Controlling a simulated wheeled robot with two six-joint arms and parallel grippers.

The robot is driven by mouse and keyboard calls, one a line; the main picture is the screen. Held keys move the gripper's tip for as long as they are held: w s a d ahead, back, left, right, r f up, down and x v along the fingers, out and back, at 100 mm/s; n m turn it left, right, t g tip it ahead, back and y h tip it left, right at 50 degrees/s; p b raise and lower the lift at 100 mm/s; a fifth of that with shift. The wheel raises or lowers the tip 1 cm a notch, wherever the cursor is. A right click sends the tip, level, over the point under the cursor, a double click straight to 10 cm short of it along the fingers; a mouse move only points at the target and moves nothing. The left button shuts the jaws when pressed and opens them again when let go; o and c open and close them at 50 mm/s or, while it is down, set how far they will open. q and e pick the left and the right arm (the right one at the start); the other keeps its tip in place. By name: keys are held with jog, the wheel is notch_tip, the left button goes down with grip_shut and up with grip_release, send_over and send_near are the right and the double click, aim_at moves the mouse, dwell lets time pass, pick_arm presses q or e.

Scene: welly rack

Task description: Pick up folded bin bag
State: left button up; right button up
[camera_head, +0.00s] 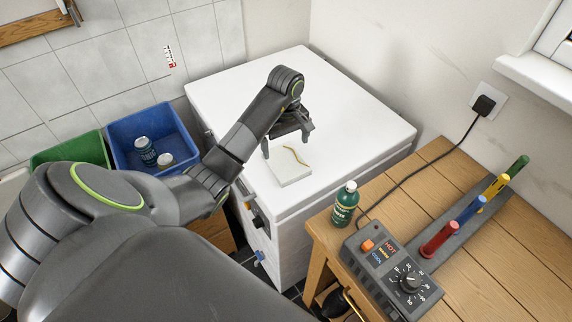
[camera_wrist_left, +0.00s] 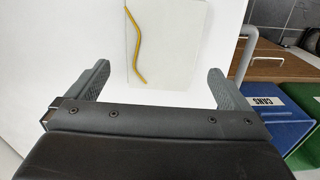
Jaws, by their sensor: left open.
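The folded bin bag (camera_head: 290,174) is a flat white square with a wavy yellow-brown cord across its top. It lies on the white top of a cabinet-like appliance (camera_head: 345,95). My left gripper (camera_head: 286,147) is open and empty, pointing down at the far edge of the bag. In the left wrist view the bag (camera_wrist_left: 175,45) shows beyond the gap between the two fingers (camera_wrist_left: 161,86), nearer the left one, and neither finger visibly touches it. The exact height above the bag is hard to tell. My right gripper is not in view.
A green bottle (camera_head: 345,204) and a control box (camera_head: 390,275) stand on the wooden table at right. A rack (camera_head: 465,230) there holds coloured cylinders. Blue (camera_head: 190,140) and green (camera_head: 65,152) bins are at left. The appliance top around the bag is clear.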

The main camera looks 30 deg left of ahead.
aim_at(286, 161)
pick_arm(q)
jog(key=shift+f, duration=0.55)
jog(key=shift+s+d+f+b, duration=0.1)
jog(key=shift+s+f+b, duration=0.1)
jog(key=shift+f+b, duration=0.7)
jog(key=shift+s+d+f+p, duration=0.1)
jog(key=shift+d+f+p, duration=0.05)
jog(key=shift+f+p, duration=0.65)
jog(key=shift+f, duration=0.65)
jog(key=c, duration=0.7)
